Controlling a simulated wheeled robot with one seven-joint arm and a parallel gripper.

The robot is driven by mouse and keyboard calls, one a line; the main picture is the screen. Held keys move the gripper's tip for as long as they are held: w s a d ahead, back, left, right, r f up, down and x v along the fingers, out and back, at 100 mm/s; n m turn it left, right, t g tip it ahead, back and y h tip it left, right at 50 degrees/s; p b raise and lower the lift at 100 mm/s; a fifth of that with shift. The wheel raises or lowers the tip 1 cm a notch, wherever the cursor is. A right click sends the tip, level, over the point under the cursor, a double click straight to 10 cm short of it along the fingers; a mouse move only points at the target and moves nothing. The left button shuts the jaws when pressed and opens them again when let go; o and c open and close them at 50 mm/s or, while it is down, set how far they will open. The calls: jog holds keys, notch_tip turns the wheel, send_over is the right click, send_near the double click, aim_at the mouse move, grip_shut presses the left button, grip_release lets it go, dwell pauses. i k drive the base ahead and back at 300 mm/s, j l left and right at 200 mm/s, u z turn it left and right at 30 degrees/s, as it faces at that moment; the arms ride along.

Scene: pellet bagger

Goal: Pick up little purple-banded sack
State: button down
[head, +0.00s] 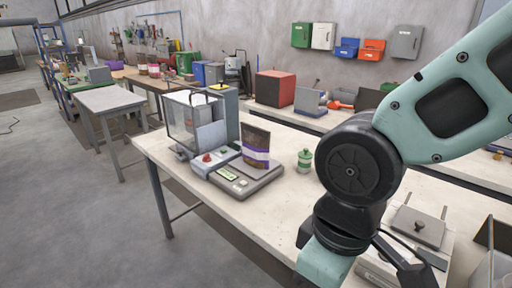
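The little purple-banded sack (256,138) is dark, with a purple and white band across its lower part. It stands upright on the grey bench scale (246,184), on the work table. My arm crosses the right side of the head view and bends down toward the front of the table. A black angular part (408,264) at the lower right may belong to my gripper. Its fingertips cannot be made out, so I cannot see whether it is open or shut. It is to the right of the sack and nearer, well apart from it.
A clear-walled machine (184,118) stands just left of the sack, with a red-knobbed control box (209,160) beside the scale. A small green container (305,157) stands to the right. A lidded box (418,226) lies by my arm. Bare tabletop lies in front of the scale.

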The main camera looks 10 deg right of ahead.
aim_at(255, 140)
jog(key=i+j+z, duration=0.1)
jog(key=i+j, duration=0.15)
jog(key=i+j+z, duration=0.1)
jog(key=i+j, duration=0.15)
jog(key=j, duration=0.15)
jog(key=i+j+z, duration=0.1)
jog(key=i+j, duration=0.15)
jog(key=i+j+z, duration=0.1)
jog(key=j, duration=0.35)
jog(key=i+j+z, duration=0.1)
jog(key=i+j, duration=0.25)
jog(key=i+j+z, duration=0.1)
jog(key=j, duration=0.35)
jog(key=i+j+z, duration=0.1)
jog(key=i+j, duration=0.15)
jog(key=j, duration=0.15)
